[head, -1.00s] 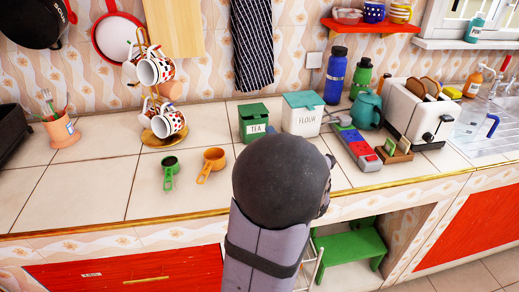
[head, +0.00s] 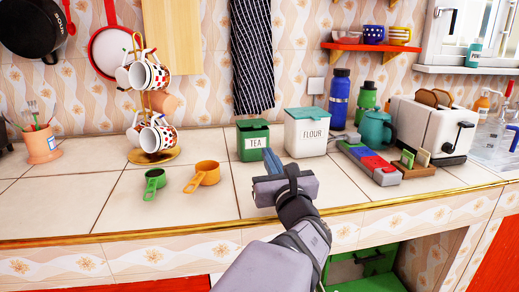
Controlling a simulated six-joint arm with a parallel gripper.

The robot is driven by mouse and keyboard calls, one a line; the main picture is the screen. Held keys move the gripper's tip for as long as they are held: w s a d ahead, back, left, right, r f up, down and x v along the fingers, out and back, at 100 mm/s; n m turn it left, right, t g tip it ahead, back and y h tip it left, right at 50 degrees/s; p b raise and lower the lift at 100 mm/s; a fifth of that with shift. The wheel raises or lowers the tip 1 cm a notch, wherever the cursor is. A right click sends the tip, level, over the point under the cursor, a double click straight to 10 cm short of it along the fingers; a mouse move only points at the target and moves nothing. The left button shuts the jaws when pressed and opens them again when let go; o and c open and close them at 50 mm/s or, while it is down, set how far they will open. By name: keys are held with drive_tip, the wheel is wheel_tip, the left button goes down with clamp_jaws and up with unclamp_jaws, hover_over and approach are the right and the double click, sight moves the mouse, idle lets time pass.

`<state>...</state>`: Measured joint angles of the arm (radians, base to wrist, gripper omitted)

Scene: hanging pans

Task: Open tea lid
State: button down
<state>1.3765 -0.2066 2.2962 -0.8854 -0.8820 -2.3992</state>
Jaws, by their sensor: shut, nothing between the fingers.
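The tea tin (head: 252,144) is a green square canister with a white TEA label, standing upright on the tiled counter. Its darker green lid (head: 252,124) sits on top; I cannot tell whether it is fully seated. My gripper (head: 269,156) is in front of the tin's lower right side, below lid height in the picture. Its bluish fingers are together, with nothing seen between them. The fingertips overlap the tin's right edge in the picture; I cannot tell whether they touch it.
A white FLOUR canister (head: 306,135) with a teal lid stands right of the tin. Green (head: 154,182) and orange (head: 205,174) measuring cups lie to the left. A mug tree (head: 153,156), teal teapot (head: 374,130) and toaster (head: 430,128) also stand here. Bare counter lies in front of the tin.

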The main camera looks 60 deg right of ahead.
drive_tip(key=shift+w, duration=0.1)
approach(253, 123)
drive_tip(key=shift+w+d+f+p, duration=0.25)
drive_tip(key=shift+w+d, duration=0.2)
drive_tip(key=shift+d, duration=0.05)
drive_tip(key=shift+w+d+f+p, duration=0.2)
drive_tip(key=shift+w+d, duration=0.3)
drive_tip(key=shift+r+p, duration=0.25)
drive_tip(key=shift+p, duration=0.15)
